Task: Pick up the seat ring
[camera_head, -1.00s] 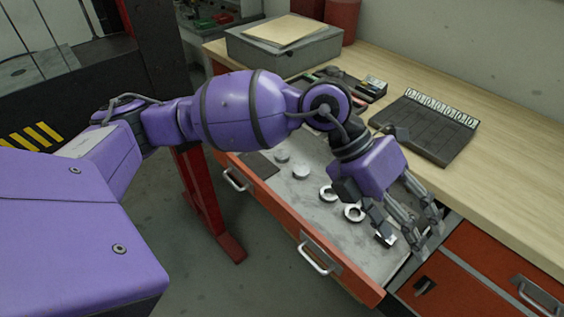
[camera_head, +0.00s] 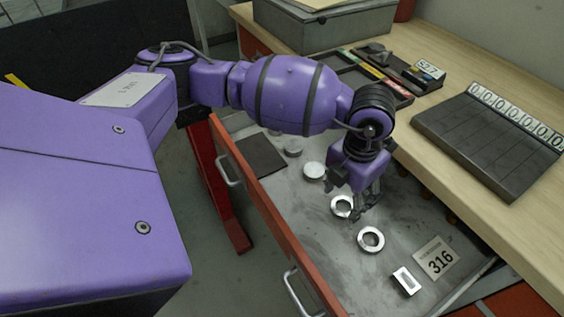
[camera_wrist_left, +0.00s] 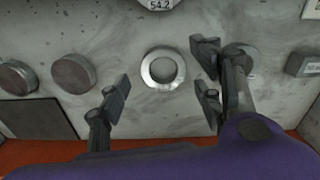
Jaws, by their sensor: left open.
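Two pale metal rings lie flat in the open drawer: a nearer-to-gripper ring (camera_head: 342,206) and a second ring (camera_head: 371,239). I cannot tell from looks which is the seat ring. My left gripper (camera_head: 362,207) points down over the drawer beside the first ring, partly covering it. In the left wrist view my left gripper (camera_wrist_left: 163,82) is open and empty, with the first ring (camera_wrist_left: 163,68) framed between its fingers, below them and apart from them. The second ring (camera_wrist_left: 252,58) is mostly hidden behind the right fingers there. My right gripper is out of view.

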